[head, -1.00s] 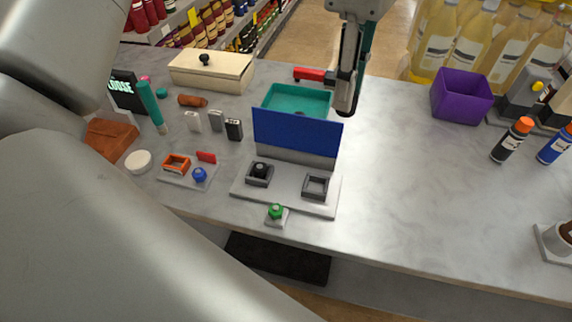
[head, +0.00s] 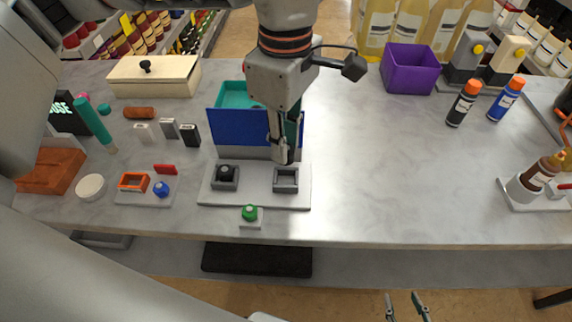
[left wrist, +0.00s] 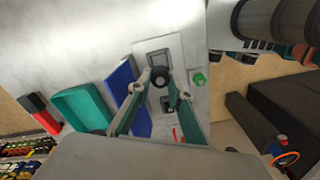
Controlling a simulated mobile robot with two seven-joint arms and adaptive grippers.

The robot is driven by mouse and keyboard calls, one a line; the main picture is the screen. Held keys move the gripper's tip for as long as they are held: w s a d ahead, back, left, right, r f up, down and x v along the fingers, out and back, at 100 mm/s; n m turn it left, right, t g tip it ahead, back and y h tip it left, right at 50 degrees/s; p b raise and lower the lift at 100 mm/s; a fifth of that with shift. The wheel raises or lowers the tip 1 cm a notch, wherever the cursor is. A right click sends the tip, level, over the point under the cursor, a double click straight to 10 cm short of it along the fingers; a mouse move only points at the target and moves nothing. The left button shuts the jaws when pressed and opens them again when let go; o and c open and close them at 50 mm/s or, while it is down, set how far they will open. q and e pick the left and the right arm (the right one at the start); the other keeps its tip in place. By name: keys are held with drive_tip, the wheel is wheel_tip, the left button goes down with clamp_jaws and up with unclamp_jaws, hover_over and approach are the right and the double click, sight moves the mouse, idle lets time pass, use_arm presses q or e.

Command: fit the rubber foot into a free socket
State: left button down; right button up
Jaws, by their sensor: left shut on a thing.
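The light grey base (head: 255,191) carries two square sockets in front of an upright blue panel (head: 232,130). The left socket (head: 225,184) holds a black rubber foot (head: 226,172). The right socket (head: 286,187) looks empty. My left gripper (head: 284,156) points down just above and behind the right socket. In the left wrist view its fingers are shut on a round black rubber foot (left wrist: 160,76), beside the free socket (left wrist: 158,56). The head view mostly hides this held foot. My right gripper (head: 406,306) is open and empty, below the table's front edge.
A green button (head: 249,212) stands in front of the base. A teal tray (head: 231,93) is behind the blue panel. Left are an orange-framed fixture with a blue knob (head: 161,188) and small blocks. A purple bin (head: 409,69) stands back right.

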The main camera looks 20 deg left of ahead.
use_arm(q)
hover_over(285, 183)
wheel_tip(285, 183, down, 7)
drive_tip(key=shift+w+r+b, duration=0.1)
drive_tip(key=shift+w+b, duration=0.05)
drive_tip(key=shift+b, duration=0.15)
drive_tip(key=shift+s+f, duration=0.25)
drive_tip(key=shift+f, duration=0.5)
drive_tip(key=c, duration=1.8)
unclamp_jaws()
drive_tip(key=shift+c, duration=0.2)
drive_tip(key=shift+w+f+b, duration=0.1)
drive_tip(key=shift+f+b, duration=0.05)
drive_tip(key=shift+b, duration=0.15)
wheel_tip(285, 183, up, 14)
drive_tip(key=shift+w+f+p, duration=0.1)
drive_tip(key=shift+p, duration=0.85)
